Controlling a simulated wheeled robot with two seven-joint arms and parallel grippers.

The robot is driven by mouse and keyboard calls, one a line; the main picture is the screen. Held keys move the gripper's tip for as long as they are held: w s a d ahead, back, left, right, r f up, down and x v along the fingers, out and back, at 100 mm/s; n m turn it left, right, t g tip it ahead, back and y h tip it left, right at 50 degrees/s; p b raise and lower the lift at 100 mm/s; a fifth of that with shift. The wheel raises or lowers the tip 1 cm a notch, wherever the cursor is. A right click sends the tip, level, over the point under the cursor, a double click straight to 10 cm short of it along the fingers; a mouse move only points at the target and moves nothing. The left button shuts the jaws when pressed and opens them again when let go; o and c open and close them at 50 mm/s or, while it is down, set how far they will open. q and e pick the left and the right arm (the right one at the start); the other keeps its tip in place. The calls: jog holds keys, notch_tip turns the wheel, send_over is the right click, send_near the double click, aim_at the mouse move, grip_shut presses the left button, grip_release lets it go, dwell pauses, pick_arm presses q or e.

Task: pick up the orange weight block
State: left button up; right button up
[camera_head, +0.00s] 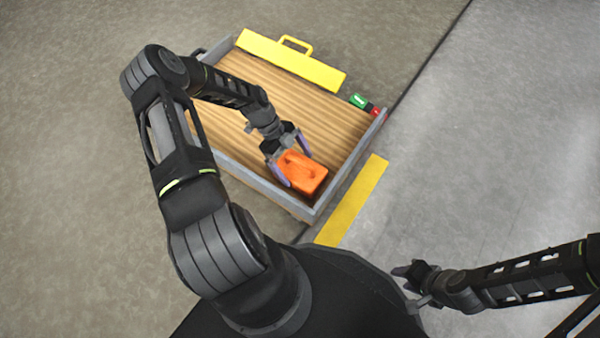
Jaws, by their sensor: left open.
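The orange weight block (304,176) sits on the wooden bed of a low tray-like cart (335,187), near its front right corner. My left gripper (291,168) is at the block, with its fingers apart, one on the block's left side and one at its far side. I cannot tell whether the fingers touch it. My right gripper (411,276) is low at the right, away from the cart and beside my own base. Its fingers are small and dark, so its opening is unclear.
A yellow bar with a handle (290,60) lies along the cart's back edge. A green item (358,101) and a red item (376,112) are at the right rim. A yellow floor stripe (352,202) runs beside the cart. The middle of the wooden bed is clear.

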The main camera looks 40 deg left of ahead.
aim_at(298, 167)
pick_arm(q)
jog(key=x, duration=0.3)
jog(key=shift+f+b, duration=0.1)
jog(key=shift+b, duration=0.3)
jog(key=shift+w, duration=0.1)
jog(key=c, duration=1.8)
